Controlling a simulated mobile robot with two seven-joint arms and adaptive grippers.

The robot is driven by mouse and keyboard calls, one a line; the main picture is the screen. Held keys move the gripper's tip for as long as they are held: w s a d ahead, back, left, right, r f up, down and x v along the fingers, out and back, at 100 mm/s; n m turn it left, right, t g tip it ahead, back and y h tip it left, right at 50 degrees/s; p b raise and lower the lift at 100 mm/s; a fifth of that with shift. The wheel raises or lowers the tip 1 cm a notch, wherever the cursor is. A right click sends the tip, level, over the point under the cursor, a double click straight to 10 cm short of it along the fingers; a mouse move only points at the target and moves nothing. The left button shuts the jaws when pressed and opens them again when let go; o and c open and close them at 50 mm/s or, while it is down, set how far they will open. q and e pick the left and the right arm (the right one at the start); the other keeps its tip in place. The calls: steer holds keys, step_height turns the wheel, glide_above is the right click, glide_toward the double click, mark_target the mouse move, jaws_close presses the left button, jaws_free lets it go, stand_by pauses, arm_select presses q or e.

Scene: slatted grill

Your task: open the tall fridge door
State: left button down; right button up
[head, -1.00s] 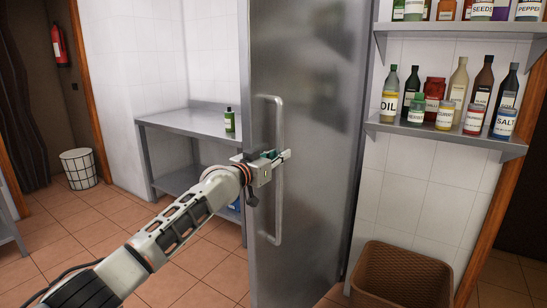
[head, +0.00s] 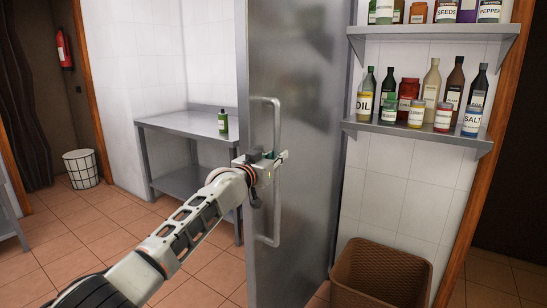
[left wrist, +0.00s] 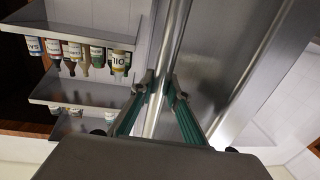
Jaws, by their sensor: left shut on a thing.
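The tall fridge door (head: 308,110) is a brushed steel panel in the middle of the head view, seen at a slant. It has a long vertical bar handle (head: 277,213) near its left edge. My left gripper (head: 279,158) reaches in from the lower left and is shut on the handle at about mid-height. In the left wrist view the green-sided fingers (left wrist: 157,100) sit on both sides of the handle bar (left wrist: 168,62), with the door panel (left wrist: 215,55) to the right. The fridge's inside is not visible. My right gripper is not in view.
A brown wicker basket (head: 380,280) stands on the floor right of the door. Wall shelves (head: 420,135) with bottles and jars hang above it. A steel table (head: 185,122) with a green bottle (head: 223,122) stands behind left. A wire bin (head: 80,168) is farther left.

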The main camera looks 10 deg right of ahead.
arm_select(q)
steer(key=shift+s+d+r, duration=0.1)
steer(key=shift+s+d, duration=0.1)
steer(key=shift+d, duration=0.05)
stand_by(0.4)
steer(key=c, duration=1.9)
jaws_free()
steer(key=shift+v, duration=6)
